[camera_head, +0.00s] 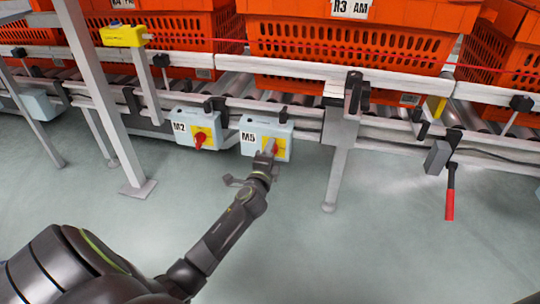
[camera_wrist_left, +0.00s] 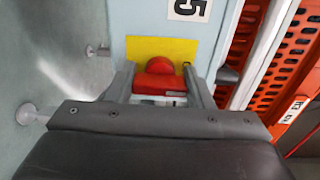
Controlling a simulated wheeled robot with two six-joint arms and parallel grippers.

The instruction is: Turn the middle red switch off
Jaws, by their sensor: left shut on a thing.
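The M5 box (camera_head: 252,142) is a pale blue switch box under the conveyor rail, with a yellow plate and a red rotary switch (camera_head: 274,148). My left gripper (camera_head: 266,156) reaches it from below and covers part of the plate. In the left wrist view, the red switch (camera_wrist_left: 160,78) lies between the two grey fingers, which are shut on it, in front of the yellow plate (camera_wrist_left: 148,48). The M2 box (camera_head: 182,138) to its left has its own red switch (camera_head: 199,141), untouched. My right gripper is not in view.
Orange totes (camera_head: 345,42) stand on the roller conveyor above. A white support leg (camera_head: 337,175) stands right of the M5 box, and a grey post (camera_head: 100,90) stands left. A red-handled lever (camera_head: 450,203) hangs at right. The floor in front is clear.

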